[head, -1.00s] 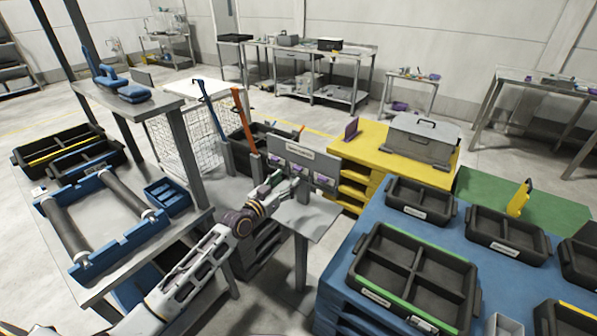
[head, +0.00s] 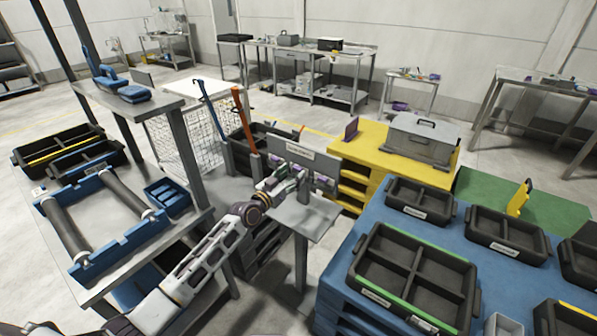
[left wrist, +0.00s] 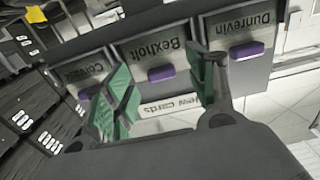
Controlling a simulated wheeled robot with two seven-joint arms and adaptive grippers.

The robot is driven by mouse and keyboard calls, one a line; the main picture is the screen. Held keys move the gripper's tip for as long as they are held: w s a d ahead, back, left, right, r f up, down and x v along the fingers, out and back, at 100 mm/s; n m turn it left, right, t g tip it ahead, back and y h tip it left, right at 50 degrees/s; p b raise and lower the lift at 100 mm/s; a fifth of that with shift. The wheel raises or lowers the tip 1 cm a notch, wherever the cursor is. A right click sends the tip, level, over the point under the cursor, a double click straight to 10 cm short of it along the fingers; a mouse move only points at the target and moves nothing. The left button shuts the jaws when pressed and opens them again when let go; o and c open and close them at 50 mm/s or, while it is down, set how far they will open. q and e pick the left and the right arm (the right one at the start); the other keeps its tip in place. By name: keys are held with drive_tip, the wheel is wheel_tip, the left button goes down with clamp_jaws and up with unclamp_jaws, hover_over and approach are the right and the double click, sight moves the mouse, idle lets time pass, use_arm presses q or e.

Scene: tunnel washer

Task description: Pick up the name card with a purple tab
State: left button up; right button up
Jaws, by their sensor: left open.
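A grey card rack (head: 300,153) holds a row of name cards with purple tabs, seen small in the head view. In the left wrist view three cards show upside down: Bexholt (left wrist: 150,53) in the middle, Dunrevin (left wrist: 240,28) at the right, and one partly hidden card (left wrist: 82,70) at the left. Each has a purple tab; the Bexholt tab (left wrist: 161,73) lies between my fingers in the picture. My left gripper (left wrist: 168,82) is open and empty, its green-padded fingers apart in front of the rack. I cannot tell whether they touch it. My right gripper is out of view.
Blue and orange handles (head: 241,115) stand upright left of the rack. A yellow stand (head: 375,150) with a grey case (head: 420,140) is behind it. A blue table (head: 340,270) with black trays is at the right. A grey shelf (head: 312,218) lies below the rack.

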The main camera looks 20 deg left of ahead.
use_arm(q)
drive_tip(key=shift+w+d, duration=0.25)
drive_tip(key=shift+w, duration=0.4)
drive_tip(key=shift+c, duration=0.2)
drive_tip(key=c, duration=0.8)
